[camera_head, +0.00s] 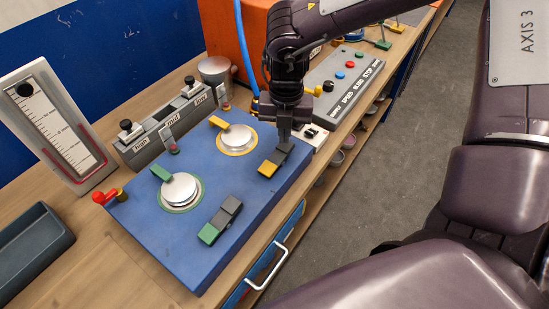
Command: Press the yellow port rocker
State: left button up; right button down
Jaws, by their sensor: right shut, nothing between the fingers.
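The yellow port (237,139) is a silver disc with a yellow ring and a yellow flag, on the right part of the blue panel (150,235). Its rocker (269,168) sits to the right of it, with a yellow near end and a dark grey far end. My right gripper (284,139) is shut and empty, pointing down at the rocker's dark far end. I cannot tell whether the fingertips touch it, and they partly hide that end. My left gripper is not in view.
A green port (180,190) and its green-ended rocker (221,220) lie at the panel's near left. A button box (345,80) lies beyond my gripper.

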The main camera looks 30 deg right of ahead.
aim_at(284, 146)
jog(key=shift+f+b, duration=1.2)
jog(key=shift+b, duration=0.1)
dwell(0.9)
jog(key=shift+r, duration=0.15)
jog(key=shift+r+p, duration=1.6)
jog(key=shift+r, duration=1.9)
